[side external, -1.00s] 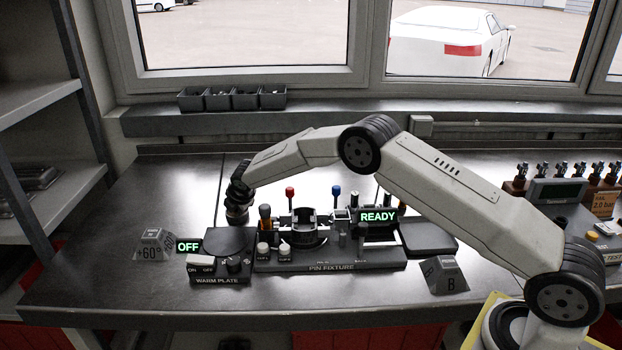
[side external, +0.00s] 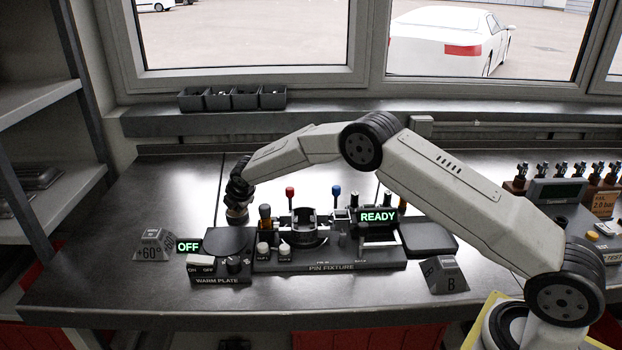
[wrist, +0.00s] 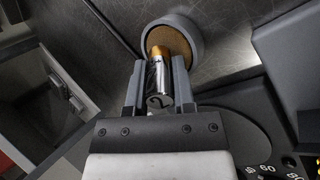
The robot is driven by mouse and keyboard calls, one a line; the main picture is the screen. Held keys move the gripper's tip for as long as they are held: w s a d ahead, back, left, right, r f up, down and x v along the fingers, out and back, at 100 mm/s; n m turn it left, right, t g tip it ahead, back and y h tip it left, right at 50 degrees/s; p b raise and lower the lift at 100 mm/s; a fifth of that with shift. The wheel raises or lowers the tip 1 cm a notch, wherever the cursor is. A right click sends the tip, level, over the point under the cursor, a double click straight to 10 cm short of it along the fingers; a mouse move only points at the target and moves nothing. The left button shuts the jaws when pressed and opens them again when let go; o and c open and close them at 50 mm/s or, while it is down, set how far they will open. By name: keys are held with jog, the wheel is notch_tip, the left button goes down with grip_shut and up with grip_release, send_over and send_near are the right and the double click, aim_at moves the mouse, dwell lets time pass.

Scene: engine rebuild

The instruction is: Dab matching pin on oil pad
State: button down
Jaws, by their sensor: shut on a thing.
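My gripper (wrist: 160,88) is shut on a shiny metal pin (wrist: 159,84) in the wrist view. The pin has a dark mark near its lower end and an orange-gold tint at its far end. The oil pad (wrist: 172,38) is a round brown pad in a grey ring, just beyond the fingertips. The pin's far end overlaps the pad's near part in the picture; I cannot tell if they touch. In the side view my gripper (side external: 237,203) points down over the pad (side external: 237,214), behind the warm plate; the pin cannot be made out there.
The warm plate (side external: 229,239), with its sign reading OFF, is in front of the gripper. The pin fixture (side external: 332,262) stands to the right, with a READY sign and upright coloured pins. A +60° block (side external: 155,245) sits left.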

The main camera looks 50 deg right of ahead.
jog(key=shift+r, duration=3.05)
jog(key=s+d+r+m+g+h, duration=0.2)
jog(key=s+d+m, duration=0.1)
jog(key=s+m, duration=0.25)
jog(key=s+d+r+m+g+h, duration=0.1)
jog(key=s+d+m+h, duration=0.2)
jog(key=s, duration=0.4)
jog(key=s+m+g, duration=0.1)
jog(key=s+m, duration=0.1)
jog(key=s, duration=0.1)
jog(key=s+f+m+g, duration=0.1)
jog(key=s+m, duration=0.2)
jog(key=s, duration=0.1)
jog(key=s+f+m+g, duration=0.1)
jog(key=s+m+g, duration=0.1)
jog(key=s, duration=0.2)
jog(key=shift+s+a, duration=0.15)
jog(key=shift+a, duration=0.25)
jog(key=s+a, duration=0.1)
jog(key=s, duration=0.1)
jog(key=s+a+f+m, duration=0.1)
jog(key=s, duration=0.1)
jog(key=s+a+f+m+g, duration=0.1)
jog(key=s, duration=0.1)
jog(key=shift+s+a+m, duration=0.25)
jog(key=shift+s, duration=0.2)
